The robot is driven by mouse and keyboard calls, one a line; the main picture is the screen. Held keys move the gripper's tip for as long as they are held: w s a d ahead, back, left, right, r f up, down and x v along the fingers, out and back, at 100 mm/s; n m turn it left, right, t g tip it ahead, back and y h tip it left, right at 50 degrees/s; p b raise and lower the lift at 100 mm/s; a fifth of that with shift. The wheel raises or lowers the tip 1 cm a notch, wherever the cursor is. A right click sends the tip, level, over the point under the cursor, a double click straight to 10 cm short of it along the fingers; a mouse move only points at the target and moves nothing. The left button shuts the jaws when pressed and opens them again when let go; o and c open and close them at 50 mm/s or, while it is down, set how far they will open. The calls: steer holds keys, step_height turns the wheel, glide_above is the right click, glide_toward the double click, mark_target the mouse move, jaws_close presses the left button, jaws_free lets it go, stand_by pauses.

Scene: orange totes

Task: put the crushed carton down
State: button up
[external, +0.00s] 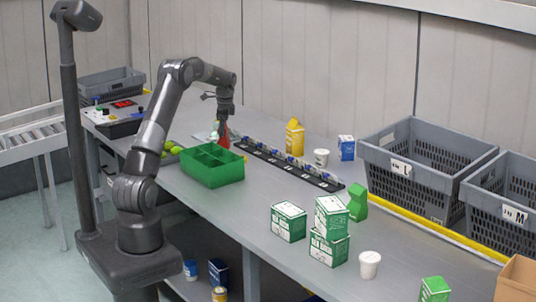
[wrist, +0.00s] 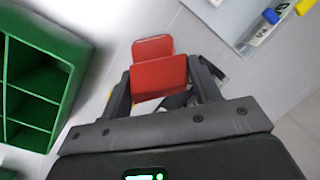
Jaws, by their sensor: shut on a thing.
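My gripper (external: 224,120) is shut on a red carton (external: 223,138), held over the far side of the table behind the green divided box (external: 214,178). In the wrist view the red carton (wrist: 158,78) sits between the two dark fingers of my gripper (wrist: 162,92), with a second red face showing above the near one. I cannot tell whether the carton touches the table. The green divided box (wrist: 68,62) is to its left in the wrist view, apart from it, with its visible compartments empty.
A black strip with several small items (external: 285,167) runs right of the carton. A pale tray (wrist: 232,22) lies close by. A yellow carton (external: 294,138), a white cup (external: 321,157) and grey totes (external: 420,180) stand farther right. Green-white boxes (external: 288,222) stand in front.

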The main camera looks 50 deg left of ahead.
steer(key=shift+f, duration=0.55)
steer(key=shift+f, duration=0.1)
steer(key=o, duration=1.2)
steer(key=r, duration=0.4)
steer(key=d+r, duration=0.1)
steer(key=r, duration=0.3)
steer(key=d+r, duration=0.1)
steer(key=r, duration=0.3)
steer(key=shift+r, duration=0.1)
